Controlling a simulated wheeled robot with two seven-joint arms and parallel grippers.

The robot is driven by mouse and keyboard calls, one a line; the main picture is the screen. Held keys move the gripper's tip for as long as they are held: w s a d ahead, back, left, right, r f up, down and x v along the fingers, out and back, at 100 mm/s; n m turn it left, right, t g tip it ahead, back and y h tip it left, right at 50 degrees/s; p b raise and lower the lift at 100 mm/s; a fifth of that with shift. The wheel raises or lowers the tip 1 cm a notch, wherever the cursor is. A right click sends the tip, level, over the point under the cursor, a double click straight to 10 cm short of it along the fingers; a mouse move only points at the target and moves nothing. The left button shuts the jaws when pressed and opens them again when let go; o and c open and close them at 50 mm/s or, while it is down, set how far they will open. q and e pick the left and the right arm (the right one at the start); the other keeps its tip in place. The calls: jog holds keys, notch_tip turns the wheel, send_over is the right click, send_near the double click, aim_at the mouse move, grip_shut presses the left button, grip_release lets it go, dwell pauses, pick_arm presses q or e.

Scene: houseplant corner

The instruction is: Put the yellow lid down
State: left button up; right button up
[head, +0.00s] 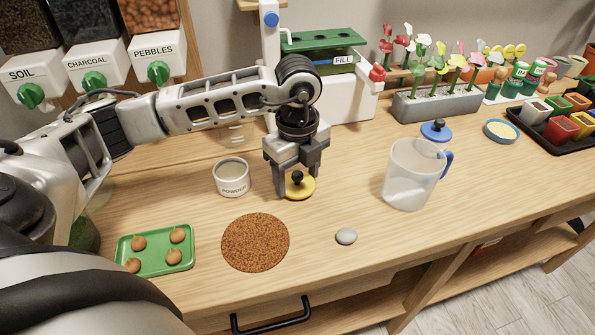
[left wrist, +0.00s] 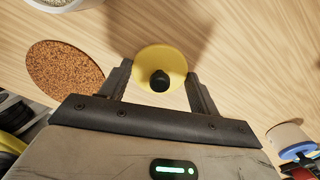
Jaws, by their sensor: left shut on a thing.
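The yellow lid (head: 303,192) is a round disc with a black knob, below my left gripper (head: 296,180) in the head view. My left gripper is shut on the lid, with its fingers on either side of it. In the left wrist view the yellow lid (left wrist: 172,59) shows between the fingertips (left wrist: 160,82), knob towards the camera. The lid looks level and low over the bench; I cannot tell whether it touches the wood. My right gripper is not in view.
An open white POWDER jar (head: 232,180) stands just left of the lid. A green tray (head: 158,264) holds several brown balls. Bare wood lies between lid and jug.

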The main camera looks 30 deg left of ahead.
aim_at(298, 173)
pick_arm(q)
jog(key=shift+f, duration=0.1)
jog(key=o, duration=0.5)
jog(key=shift+f, duration=0.1)
jog(key=o, duration=0.4)
jog(key=shift+o, duration=0.2)
notch_tip(298, 173, up, 13)
jog(key=shift+f+b, duration=0.2)
jog(key=shift+b, duration=0.1)
